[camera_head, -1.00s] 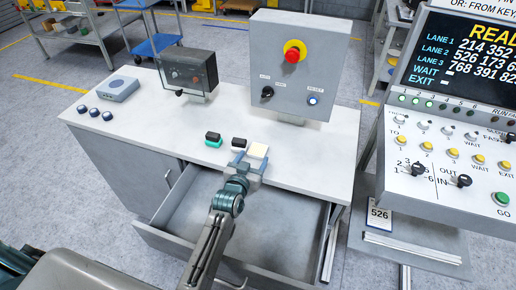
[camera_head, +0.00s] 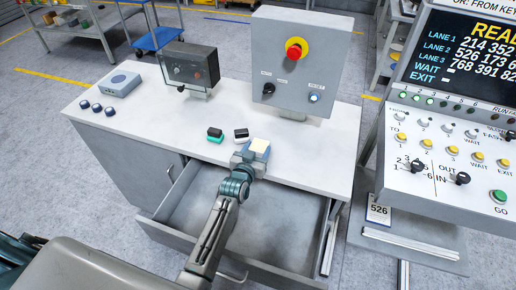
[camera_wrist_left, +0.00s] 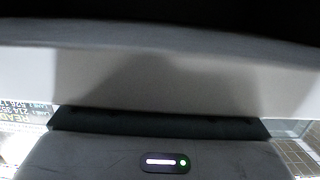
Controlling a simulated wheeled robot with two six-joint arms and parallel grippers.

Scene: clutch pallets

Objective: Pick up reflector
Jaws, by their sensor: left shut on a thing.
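A small block with a cream top (camera_head: 259,147), which seems to be the reflector, is at the front edge of the cabinet top. My left gripper (camera_head: 250,154) is shut on it. The gripper hides its lower part, so I cannot tell whether it still touches the top. In the left wrist view a pale, blurred surface (camera_wrist_left: 160,80) fills the middle; I cannot tell what it is. My right gripper is not in view.
A green-and-black block (camera_head: 215,135) and a white-and-black block (camera_head: 241,135) lie just left of the gripper. A grey control box (camera_head: 300,60) with a red button stands behind. An open drawer (camera_head: 200,215) lies below the arm.

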